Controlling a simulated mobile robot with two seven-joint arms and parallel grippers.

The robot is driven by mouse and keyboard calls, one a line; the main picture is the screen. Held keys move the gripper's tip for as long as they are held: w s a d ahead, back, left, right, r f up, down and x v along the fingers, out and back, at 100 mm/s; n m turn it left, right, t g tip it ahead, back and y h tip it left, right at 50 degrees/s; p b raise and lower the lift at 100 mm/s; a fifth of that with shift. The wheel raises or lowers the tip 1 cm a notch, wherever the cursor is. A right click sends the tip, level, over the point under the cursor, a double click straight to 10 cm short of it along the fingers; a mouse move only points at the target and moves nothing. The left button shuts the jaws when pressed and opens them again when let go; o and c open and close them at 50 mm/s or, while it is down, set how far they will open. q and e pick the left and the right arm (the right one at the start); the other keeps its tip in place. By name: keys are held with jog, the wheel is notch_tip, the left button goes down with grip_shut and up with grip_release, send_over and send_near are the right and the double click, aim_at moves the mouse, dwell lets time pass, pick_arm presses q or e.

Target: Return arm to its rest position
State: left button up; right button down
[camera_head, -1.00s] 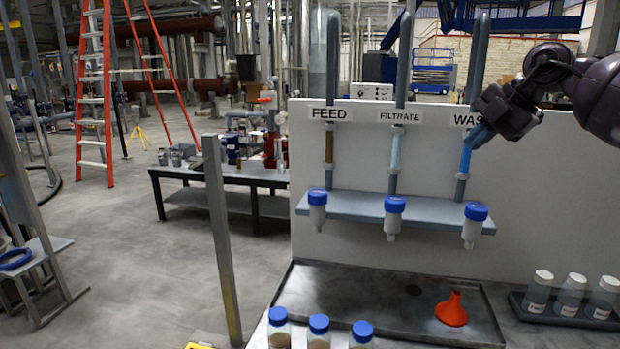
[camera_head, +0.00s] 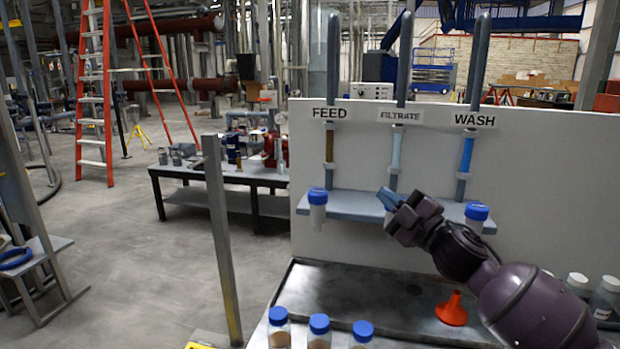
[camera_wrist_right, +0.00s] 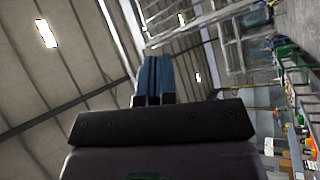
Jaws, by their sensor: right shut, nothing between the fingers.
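My right gripper (camera_head: 390,199) is in the head view, in front of the shelf and the middle pipe. Its blue fingers are together and hold nothing. They also show shut in the right wrist view (camera_wrist_right: 154,78), against the roof. My right arm (camera_head: 465,255) comes in from the lower right, over the steel tray. The gripper hides most of the bottle under the FILTRATE pipe (camera_head: 394,150). My left gripper is not in view.
Blue-capped bottles hang at the shelf (camera_head: 345,204) under the FEED (camera_head: 329,148) and WASH (camera_head: 466,155) pipes. An orange funnel (camera_head: 452,309) stands on the tray (camera_head: 340,290), close to my arm. Blue-capped jars (camera_head: 319,327) stand in front. White-capped bottles (camera_head: 606,290) are partly hidden at right.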

jog(key=s+d+f+m+h, duration=0.2)
jog(key=s+f+m+h, duration=0.15)
jog(key=f, duration=0.45)
jog(key=s+d+f+m+h, duration=0.3)
jog(key=f+m, duration=0.2)
jog(key=f, duration=0.3)
jog(key=s+d+f+m+h, duration=0.2)
jog(key=s+f+m+h, duration=0.15)
jog(key=f, duration=0.45)
jog(key=s+d+f+m+g+h, duration=0.2)
jog(key=s+f+m, duration=0.1)
jog(key=s+f, duration=0.6)
jog(key=s+d+f+m+g+h, duration=0.2)
jog(key=s+f, duration=0.8)
jog(key=s, duration=0.5)
jog(key=shift+d+f+m+g, duration=0.15)
jog(key=shift+d+m+g, duration=0.55)
jog(key=shift+m, duration=0.5)
